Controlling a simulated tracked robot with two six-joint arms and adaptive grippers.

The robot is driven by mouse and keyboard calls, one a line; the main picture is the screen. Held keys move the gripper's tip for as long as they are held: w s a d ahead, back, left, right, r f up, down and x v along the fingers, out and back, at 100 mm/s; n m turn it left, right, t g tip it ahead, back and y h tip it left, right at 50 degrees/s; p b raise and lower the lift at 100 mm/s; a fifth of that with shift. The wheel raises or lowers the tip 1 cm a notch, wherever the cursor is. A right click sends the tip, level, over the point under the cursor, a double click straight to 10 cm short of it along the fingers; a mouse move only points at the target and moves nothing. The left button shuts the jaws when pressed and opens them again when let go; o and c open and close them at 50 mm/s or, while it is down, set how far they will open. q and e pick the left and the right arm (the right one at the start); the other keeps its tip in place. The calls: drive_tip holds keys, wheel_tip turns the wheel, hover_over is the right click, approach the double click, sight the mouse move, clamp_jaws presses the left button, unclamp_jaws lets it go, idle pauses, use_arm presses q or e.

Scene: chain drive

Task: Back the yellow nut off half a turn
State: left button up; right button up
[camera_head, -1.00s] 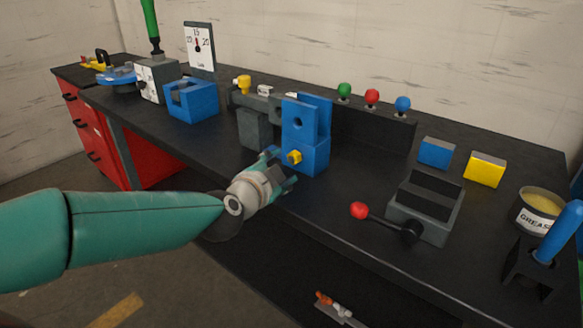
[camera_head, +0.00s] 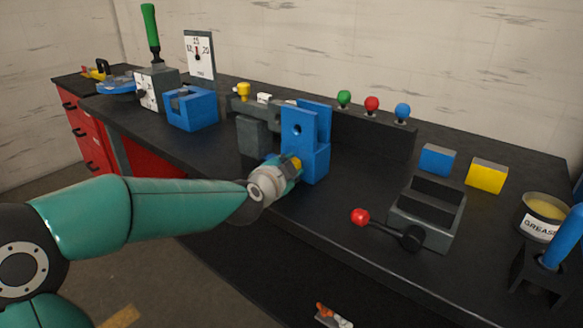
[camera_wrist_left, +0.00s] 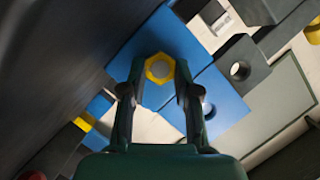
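The yellow nut (camera_head: 297,163) is on the front face of an upright blue bracket (camera_head: 311,140). In the left wrist view the hexagonal nut (camera_wrist_left: 159,68), with a grey round centre, lies between my fingertips against the blue face. My left gripper (camera_head: 288,168) points at the bracket, with one finger on each side of the nut. In the left wrist view the left gripper (camera_wrist_left: 159,72) looks open, with narrow gaps beside the nut. I cannot tell whether either finger touches it. My right gripper is not in view.
A grey box (camera_head: 428,215) with a red-knobbed lever (camera_head: 361,216) stands right of the bracket. Blue (camera_head: 437,159) and yellow (camera_head: 486,173) blocks and a grease tin (camera_head: 541,213) are farther right. A blue open block (camera_head: 191,108) stands left. Bare bench lies right of the bracket.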

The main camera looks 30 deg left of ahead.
use_arm(q)
clamp_jaws()
